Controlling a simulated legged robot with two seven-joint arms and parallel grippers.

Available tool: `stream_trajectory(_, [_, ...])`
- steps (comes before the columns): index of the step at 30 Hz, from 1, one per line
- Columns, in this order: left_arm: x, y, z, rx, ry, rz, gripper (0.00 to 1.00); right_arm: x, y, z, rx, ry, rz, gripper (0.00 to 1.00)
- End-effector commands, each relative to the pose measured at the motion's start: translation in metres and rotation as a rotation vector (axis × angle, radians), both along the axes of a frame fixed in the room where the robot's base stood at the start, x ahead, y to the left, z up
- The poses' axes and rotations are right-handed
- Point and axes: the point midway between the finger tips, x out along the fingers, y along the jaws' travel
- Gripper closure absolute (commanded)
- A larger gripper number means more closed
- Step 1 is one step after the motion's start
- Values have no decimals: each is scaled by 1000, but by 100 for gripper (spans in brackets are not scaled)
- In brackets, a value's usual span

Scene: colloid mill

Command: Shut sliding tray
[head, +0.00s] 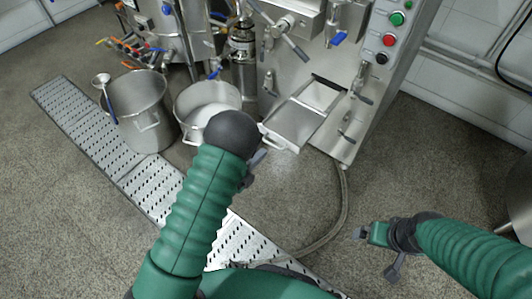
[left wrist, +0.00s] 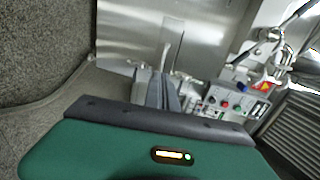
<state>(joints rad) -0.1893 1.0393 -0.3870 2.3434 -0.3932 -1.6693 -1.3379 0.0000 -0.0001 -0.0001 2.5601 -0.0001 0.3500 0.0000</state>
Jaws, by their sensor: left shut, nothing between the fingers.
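The sliding tray (head: 296,122) is a flat metal tray pulled out of a slot in the front of the steel machine (head: 347,85). Its near end carries a handle (head: 272,138). My left gripper (head: 259,158) is just below and in front of that end, partly hidden by my dark wrist joint. In the left wrist view its fingers (left wrist: 160,88) are closed together and empty, pointing at a broad metal surface (left wrist: 125,40). I cannot tell whether they touch it. My right gripper (head: 361,234) is low at the right, far from the tray; its finger gap is unclear.
Two steel pots (head: 139,112) (head: 204,104) stand left of the tray. A perforated drain cover (head: 95,138) crosses the floor. A hose (head: 343,205) runs from the machine's base. Control buttons (head: 390,39) are at upper right. The floor between my arms is mostly clear.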

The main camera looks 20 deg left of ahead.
Motion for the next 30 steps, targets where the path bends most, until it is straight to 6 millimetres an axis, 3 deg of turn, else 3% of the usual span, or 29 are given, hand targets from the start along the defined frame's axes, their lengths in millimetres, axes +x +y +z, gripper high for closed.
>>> stream_trajectory(1, [9, -4, -6, 0, -4, -2, 100, 0, 0, -9, 0, 0, 0, 3])
stream_trajectory(7, [31, -10, -9, -1, -1, -1, 100, 0, 0, -17, 0, 0, 0, 3])
stream_trajectory(23, [39, -13, -8, 0, 0, 0, 100, 0, 0, -16, 0, 0, 0, 3])
stream_trajectory(30, [74, -27, -8, 0, -3, -2, 100, 0, 0, -18, 0, 0, 0, 3])
